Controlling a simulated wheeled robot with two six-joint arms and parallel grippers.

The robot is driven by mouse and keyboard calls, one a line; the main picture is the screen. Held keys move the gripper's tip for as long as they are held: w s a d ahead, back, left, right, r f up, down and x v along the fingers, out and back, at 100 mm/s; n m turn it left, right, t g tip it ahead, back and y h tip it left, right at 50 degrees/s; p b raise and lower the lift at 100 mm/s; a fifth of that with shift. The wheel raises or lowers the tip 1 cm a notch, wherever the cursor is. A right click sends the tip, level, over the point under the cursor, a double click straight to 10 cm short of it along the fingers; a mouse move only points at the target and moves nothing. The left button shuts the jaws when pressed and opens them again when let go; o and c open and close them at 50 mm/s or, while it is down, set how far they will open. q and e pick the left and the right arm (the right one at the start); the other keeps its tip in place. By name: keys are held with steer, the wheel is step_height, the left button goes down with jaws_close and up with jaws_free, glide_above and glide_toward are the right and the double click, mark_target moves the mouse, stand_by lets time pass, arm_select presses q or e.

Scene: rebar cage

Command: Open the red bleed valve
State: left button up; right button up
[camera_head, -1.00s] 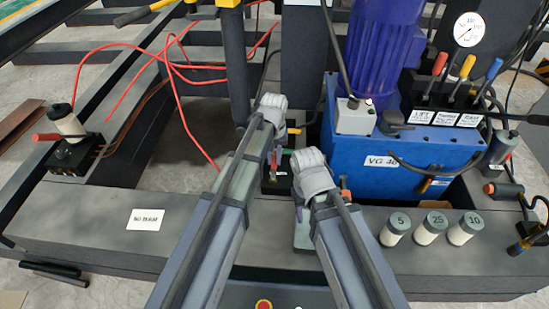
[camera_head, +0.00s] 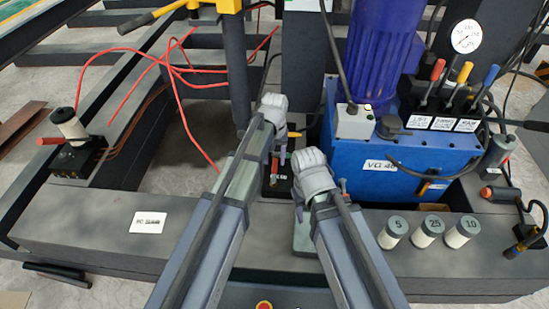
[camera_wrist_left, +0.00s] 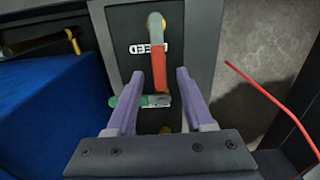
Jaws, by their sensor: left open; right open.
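The bleed valve's red handle (camera_wrist_left: 159,68) shows in the left wrist view, below a grey elbow, beside a plate (camera_wrist_left: 118,25) lettered "BLEED". A green and grey piece (camera_wrist_left: 150,101) crosses below it. My left gripper (camera_wrist_left: 172,72) is open, its two purple fingers on either side of the red handle in the picture. I cannot tell whether they touch it. In the head view the red handle (camera_head: 274,166) is small, near my left gripper (camera_head: 274,156), partly hidden by my arm. My right gripper (camera_head: 320,190) is to the right, its fingers mostly hidden.
A blue pump unit (camera_head: 350,150) with a gauge (camera_head: 466,36) and several coloured levers stands at right. Several numbered cylinders (camera_head: 428,231) stand on the bench. Another valve block with a red handle (camera_head: 52,141) is at far left. Red hoses (camera_head: 185,120) loop behind.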

mark_target(275, 166)
arm_select(q)
step_height(275, 166, up, 6)
steer(key=p, duration=0.5)
steer(key=shift+f, duration=0.1)
steer(key=s+a+r+m+y+p, duration=0.15)
steer(key=s+m, duration=0.25)
steer(key=s, duration=1.8)
step_height(275, 166, up, 38)
steer(key=w+p, duration=0.1)
steer(key=p, duration=3.6)
steer(key=shift+w+d+p, duration=0.2)
steer(key=shift+d+p, duration=0.2)
